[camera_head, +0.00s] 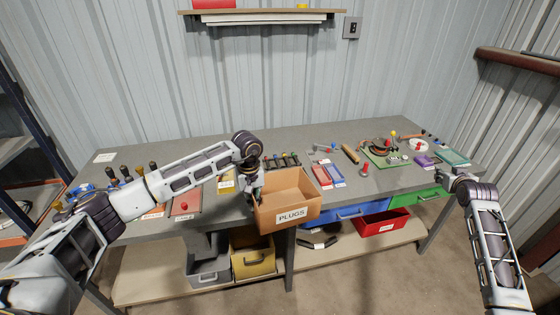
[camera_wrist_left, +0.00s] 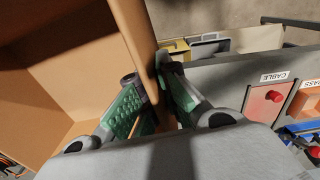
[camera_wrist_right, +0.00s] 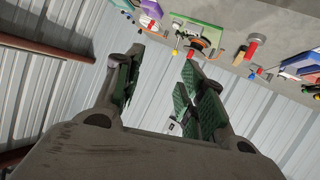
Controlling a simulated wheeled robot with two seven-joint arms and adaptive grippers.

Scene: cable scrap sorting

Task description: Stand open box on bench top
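The open box (camera_head: 286,200) is brown cardboard with a PLUGS label on its front. It is upright, at the front edge of the grey bench top (camera_head: 345,197), its front part reaching out past the edge. I cannot tell whether its base touches the bench. My left gripper (camera_head: 257,192) is at the box's left side. In the left wrist view the left gripper (camera_wrist_left: 155,95) has its green-padded fingers on both sides of the box wall (camera_wrist_left: 138,30), shut on it. My right gripper (camera_wrist_right: 160,80) is open and empty, right of the bench's front right corner.
Tools and labelled trays (camera_head: 329,176) line the bench back and right; a green board (camera_head: 385,155) lies there. A red tray (camera_head: 185,204) and screwdrivers sit left. Grey (camera_head: 208,268) and yellow (camera_head: 252,260) bins and a red bin (camera_head: 380,224) stand below. Some bench right of the box is clear.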

